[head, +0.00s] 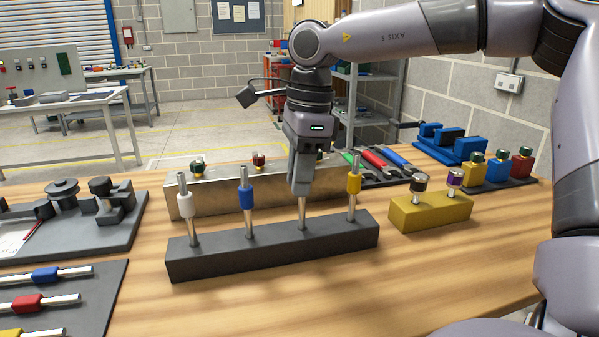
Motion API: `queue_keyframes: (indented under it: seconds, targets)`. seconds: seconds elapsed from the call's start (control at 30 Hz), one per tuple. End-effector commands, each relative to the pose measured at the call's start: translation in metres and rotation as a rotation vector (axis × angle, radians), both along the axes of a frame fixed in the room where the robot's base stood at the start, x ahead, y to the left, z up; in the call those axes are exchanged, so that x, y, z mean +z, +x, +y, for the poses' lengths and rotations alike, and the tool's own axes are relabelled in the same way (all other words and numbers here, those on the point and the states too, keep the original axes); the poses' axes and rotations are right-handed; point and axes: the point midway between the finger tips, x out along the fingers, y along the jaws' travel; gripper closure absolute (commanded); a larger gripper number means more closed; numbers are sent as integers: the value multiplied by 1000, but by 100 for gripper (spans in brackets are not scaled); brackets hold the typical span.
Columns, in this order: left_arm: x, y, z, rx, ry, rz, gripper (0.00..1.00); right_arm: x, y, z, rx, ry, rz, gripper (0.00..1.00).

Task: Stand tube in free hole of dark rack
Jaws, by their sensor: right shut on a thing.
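The dark rack (275,256) stands in the middle of the table. A white-collared tube (186,204), a blue-collared tube (246,197) and a yellow-collared tube (353,184) stand upright in it. My right gripper (301,188) is shut on another tube (302,212), between the blue and yellow ones. This tube is upright and its silver lower end meets the rack's top; the fingers hide its upper part. I cannot tell how deep its end sits. My left gripper is not in view.
A grey metal block (222,190) with several knobs stands close behind the rack. A yellow block (431,212) with two knobs is at right. A dark tray (70,305) with loose collared tubes lies front left. The tabletop in front of the rack is clear.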

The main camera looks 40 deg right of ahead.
Motion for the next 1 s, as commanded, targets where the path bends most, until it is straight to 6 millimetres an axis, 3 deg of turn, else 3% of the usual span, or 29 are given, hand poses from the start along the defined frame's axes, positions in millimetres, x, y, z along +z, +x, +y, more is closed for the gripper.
queue_keyframes:
  seconds: [0.3, 0.33, 0.4, 0.8, 0.87, 1.0]
  targets:
    - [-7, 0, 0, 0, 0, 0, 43, -9, 0, 0, 0, 0, 0, 100]
    - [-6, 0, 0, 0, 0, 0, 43, -8, 0, 0, 0, 0, 0, 67]
    - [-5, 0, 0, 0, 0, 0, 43, -8, 0, 0, 0, 0, 0, 47]
    - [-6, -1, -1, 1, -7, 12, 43, -8, 0, 0, 0, 0, 0, 47]
    - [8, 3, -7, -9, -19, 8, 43, -7, 0, 0, 0, 0, 0, 47]
    - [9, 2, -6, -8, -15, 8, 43, 23, -1, -3, -2, 0, -6, 47]
